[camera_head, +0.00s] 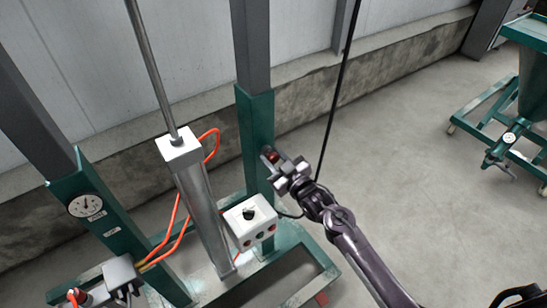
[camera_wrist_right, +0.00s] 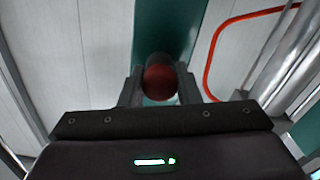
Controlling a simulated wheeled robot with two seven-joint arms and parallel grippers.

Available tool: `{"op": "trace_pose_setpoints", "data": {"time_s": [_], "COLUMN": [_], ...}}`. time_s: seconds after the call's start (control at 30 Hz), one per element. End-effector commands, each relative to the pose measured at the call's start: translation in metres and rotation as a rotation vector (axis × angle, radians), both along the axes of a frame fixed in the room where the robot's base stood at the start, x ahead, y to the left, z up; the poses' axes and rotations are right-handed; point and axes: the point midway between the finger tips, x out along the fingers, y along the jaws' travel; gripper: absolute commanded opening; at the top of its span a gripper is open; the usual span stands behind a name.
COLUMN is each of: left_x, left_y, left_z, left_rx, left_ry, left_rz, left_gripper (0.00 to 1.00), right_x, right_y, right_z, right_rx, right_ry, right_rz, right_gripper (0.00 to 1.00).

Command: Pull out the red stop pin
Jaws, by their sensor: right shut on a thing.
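The red stop pin (camera_wrist_right: 160,82) has a round red knob and sits against the green post in the right wrist view. In the head view its red end (camera_head: 272,155) shows beside the green post (camera_head: 257,120). My right gripper (camera_head: 276,159) reaches the post from the lower right and is shut on the pin. In the right wrist view its two fingers (camera_wrist_right: 160,88) stand on either side of the knob. How far the pin sits in the post is hidden. My left gripper is not in view.
A white control box (camera_head: 250,220) with a black knob is just below the gripper. A metal cylinder (camera_head: 205,205) with orange hoses stands to the left. A gauge (camera_head: 86,205) is on the left post. Open concrete floor (camera_head: 420,180) lies to the right, with a green wheeled machine (camera_head: 525,95) beyond.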

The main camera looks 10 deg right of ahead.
Motion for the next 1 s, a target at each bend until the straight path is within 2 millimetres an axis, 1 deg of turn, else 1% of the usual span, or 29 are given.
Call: {"op": "trace_pose_setpoints", "data": {"time_s": [0.03, 0.07, 0.1, 0.27, 0.4, 0.5, 0.6, 0.87, 0.9, 1.0], "left_x": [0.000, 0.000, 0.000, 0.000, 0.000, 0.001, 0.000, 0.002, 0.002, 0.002], "left_y": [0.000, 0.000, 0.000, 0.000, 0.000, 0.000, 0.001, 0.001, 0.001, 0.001], "left_z": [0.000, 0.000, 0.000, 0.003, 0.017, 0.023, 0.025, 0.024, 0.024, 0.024], "left_rx": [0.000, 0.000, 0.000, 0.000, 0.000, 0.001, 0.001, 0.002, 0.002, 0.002], "left_ry": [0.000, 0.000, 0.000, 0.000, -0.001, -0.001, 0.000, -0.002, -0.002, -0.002], "left_rz": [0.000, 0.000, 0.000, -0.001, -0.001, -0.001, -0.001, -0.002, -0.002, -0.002], "left_gripper": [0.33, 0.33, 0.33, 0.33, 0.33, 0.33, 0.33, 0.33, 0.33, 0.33], "right_x": [0.000, 0.000, 0.000, -0.003, -0.024, -0.038, -0.045, -0.046, -0.047, -0.046], "right_y": [0.000, 0.000, 0.000, -0.002, -0.011, -0.016, -0.019, -0.019, -0.019, -0.019], "right_z": [0.000, 0.000, 0.000, 0.000, 0.001, 0.001, 0.000, -0.002, -0.002, -0.002], "right_rx": [0.000, 0.000, 0.000, -0.001, -0.001, -0.003, -0.001, -0.001, -0.001, -0.001], "right_ry": [0.000, 0.000, 0.000, 0.002, 0.006, 0.006, 0.004, 0.004, 0.004, 0.004], "right_rz": [0.000, 0.000, 0.000, -0.001, -0.002, -0.002, -0.001, -0.001, 0.000, 0.000], "right_gripper": [0.06, 0.02, 0.00, 0.00, 0.00, 0.00, 0.00, 0.00, 0.32, 0.45]}}
